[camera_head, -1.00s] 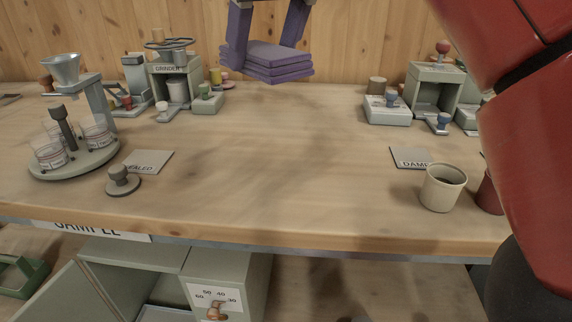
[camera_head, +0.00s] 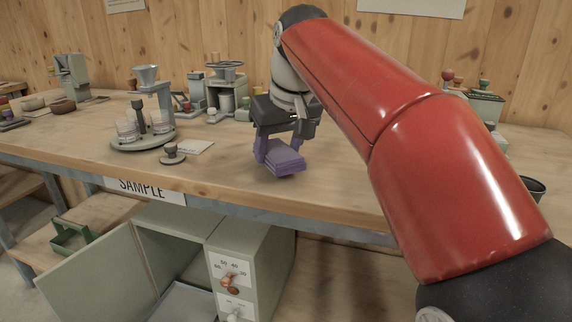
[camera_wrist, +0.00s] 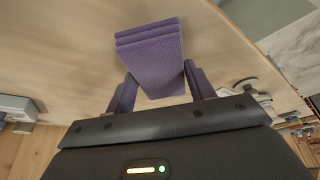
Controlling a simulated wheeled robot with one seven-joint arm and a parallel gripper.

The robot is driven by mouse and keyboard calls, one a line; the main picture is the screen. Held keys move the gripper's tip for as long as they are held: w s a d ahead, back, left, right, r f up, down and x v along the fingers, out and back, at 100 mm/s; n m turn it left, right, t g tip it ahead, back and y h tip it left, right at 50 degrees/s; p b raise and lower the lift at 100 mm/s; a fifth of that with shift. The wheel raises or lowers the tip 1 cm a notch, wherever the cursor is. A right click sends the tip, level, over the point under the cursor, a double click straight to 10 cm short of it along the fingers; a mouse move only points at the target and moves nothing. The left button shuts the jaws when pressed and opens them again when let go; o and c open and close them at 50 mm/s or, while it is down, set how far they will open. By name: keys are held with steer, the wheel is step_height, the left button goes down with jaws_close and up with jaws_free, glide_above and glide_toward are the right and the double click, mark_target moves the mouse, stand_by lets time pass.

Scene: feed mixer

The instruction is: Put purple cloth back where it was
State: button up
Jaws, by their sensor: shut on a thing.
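The purple cloth (camera_head: 284,160) is a folded, layered stack held in my gripper (camera_head: 278,146). The gripper's purple fingers are shut on two sides of it, over the workbench (camera_head: 225,182). In the wrist view the cloth (camera_wrist: 152,58) sticks out beyond the fingers of the gripper (camera_wrist: 160,88), with the bench top behind it. It looks slightly tilted in the head view. I cannot tell exactly how far above the bench it is.
A round tray with jars (camera_head: 128,140), a knobbed grey disc (camera_head: 173,154) and a card (camera_head: 195,147) lie left of the cloth. A grinder (camera_head: 226,88) stands behind. Below the bench, a grey cabinet (camera_head: 250,240) has its door open.

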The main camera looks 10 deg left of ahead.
step_height(320, 180, down, 2)
steer(key=shift+w+a+f+b, duration=0.15)
steer(key=shift+f+b, duration=0.1)
steer(key=shift+b, duration=0.3)
steer(key=shift+r, duration=0.2)
steer(key=shift+f, duration=0.2)
steer(key=o, duration=0.9)
steer(key=shift+o, duration=0.2)
steer(key=shift+r, duration=0.15)
steer(key=shift+r, duration=0.3)
steer(key=p+v, duration=0.3)
steer(key=v, duration=0.8)
steer(key=shift+r+p, duration=0.25)
steer(key=shift+p, duration=0.1)
